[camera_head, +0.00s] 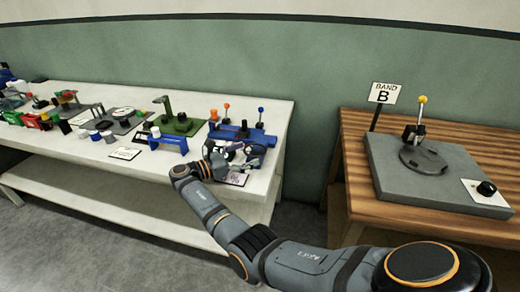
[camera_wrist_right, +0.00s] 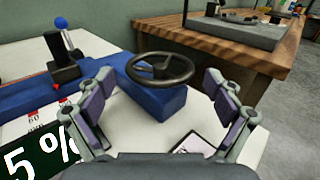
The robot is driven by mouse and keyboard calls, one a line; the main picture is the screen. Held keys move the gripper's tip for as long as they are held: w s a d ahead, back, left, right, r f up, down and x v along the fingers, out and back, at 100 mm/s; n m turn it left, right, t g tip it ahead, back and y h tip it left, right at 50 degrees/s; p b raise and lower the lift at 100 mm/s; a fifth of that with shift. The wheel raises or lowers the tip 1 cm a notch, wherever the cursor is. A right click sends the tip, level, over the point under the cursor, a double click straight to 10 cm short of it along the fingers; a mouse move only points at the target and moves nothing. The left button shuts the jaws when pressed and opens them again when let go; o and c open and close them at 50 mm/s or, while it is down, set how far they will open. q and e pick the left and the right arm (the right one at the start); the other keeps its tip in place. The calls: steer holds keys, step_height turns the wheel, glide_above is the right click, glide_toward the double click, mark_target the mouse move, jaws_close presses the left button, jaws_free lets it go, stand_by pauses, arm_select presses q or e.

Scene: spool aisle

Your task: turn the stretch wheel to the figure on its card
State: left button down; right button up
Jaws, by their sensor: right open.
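The stretch wheel (camera_wrist_right: 160,68) is a dark handwheel with spokes. It sits on a blue block (camera_wrist_right: 158,100) of a blue machine, which also shows in the head view (camera_head: 257,138) at the white table's right end. My right gripper (camera_wrist_right: 162,108) is open, its two purple-padded fingers apart on either side of the wheel in the picture, with nothing between the pads. In the head view the right gripper (camera_head: 232,156) covers much of the machine's front. A dark plate reads "5 %" (camera_wrist_right: 40,155), partly cut off. A white card (camera_wrist_right: 194,146) lies below the wheel, its print unreadable.
A blue-knobbed lever (camera_wrist_right: 66,38) stands left of the wheel. A green machine (camera_head: 181,124) and other devices line the white table (camera_head: 90,152) to the left. A wooden table (camera_head: 362,190) with a grey device (camera_head: 440,188) and a "BAND B" sign (camera_head: 384,93) stands right, beyond a gap.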

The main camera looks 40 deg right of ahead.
steer(key=a, duration=0.5)
steer(key=shift+w+a, duration=0.1)
steer(key=shift+a, duration=0.1)
steer(key=shift+f, duration=0.1)
